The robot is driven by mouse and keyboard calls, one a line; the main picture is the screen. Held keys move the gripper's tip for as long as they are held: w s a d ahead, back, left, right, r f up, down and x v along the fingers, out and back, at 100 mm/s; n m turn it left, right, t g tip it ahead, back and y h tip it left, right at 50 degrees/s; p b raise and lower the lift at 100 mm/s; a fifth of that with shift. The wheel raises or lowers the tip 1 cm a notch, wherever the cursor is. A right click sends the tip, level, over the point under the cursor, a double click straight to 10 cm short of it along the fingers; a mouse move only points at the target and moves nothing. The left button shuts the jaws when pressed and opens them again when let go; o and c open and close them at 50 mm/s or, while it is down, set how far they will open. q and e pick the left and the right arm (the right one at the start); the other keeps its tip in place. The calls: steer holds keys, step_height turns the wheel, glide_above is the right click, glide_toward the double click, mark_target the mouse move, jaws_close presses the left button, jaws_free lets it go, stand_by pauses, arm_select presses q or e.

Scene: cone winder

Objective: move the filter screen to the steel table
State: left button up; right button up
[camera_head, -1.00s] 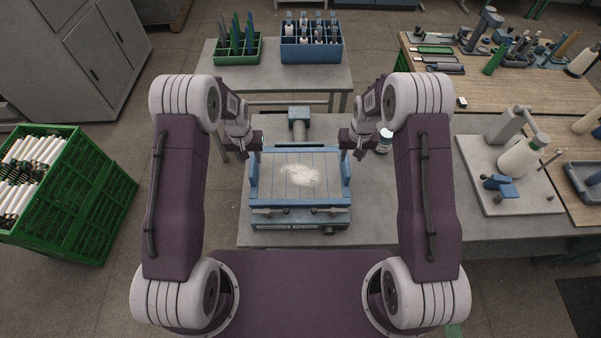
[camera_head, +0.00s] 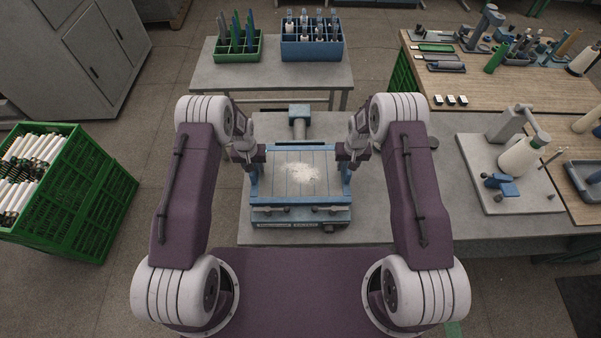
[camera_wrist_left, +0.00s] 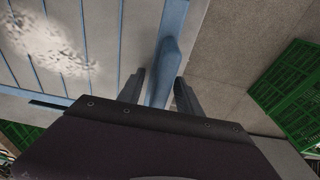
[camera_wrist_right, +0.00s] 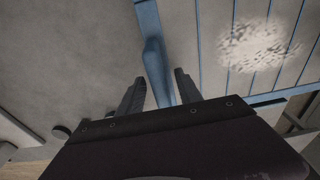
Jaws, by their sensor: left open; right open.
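The filter screen (camera_head: 268,184) is a pale panel in a blue frame with a patch of white fluff on it. It sits on a blue machine base (camera_head: 300,218). My left gripper (camera_head: 254,160) is open at the screen's left side; in the left wrist view its fingers (camera_wrist_left: 160,88) stand either side of a blue side handle (camera_wrist_left: 168,60). My right gripper (camera_head: 347,160) is open at the right side, its fingers (camera_wrist_right: 160,90) either side of the other handle (camera_wrist_right: 155,62). Contact cannot be told. A grey table (camera_head: 215,77) stands at the back.
A green bin (camera_head: 237,59) and a blue crate (camera_head: 311,51) of bottles stand on the back table, whose front part is clear. A green crate of tubes (camera_head: 75,205) stands at left. A wooden bench (camera_head: 530,92) with tools is at right.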

arm_select(q)
jaws_close()
arm_select(e)
jaws_close()
stand_by(1.0)
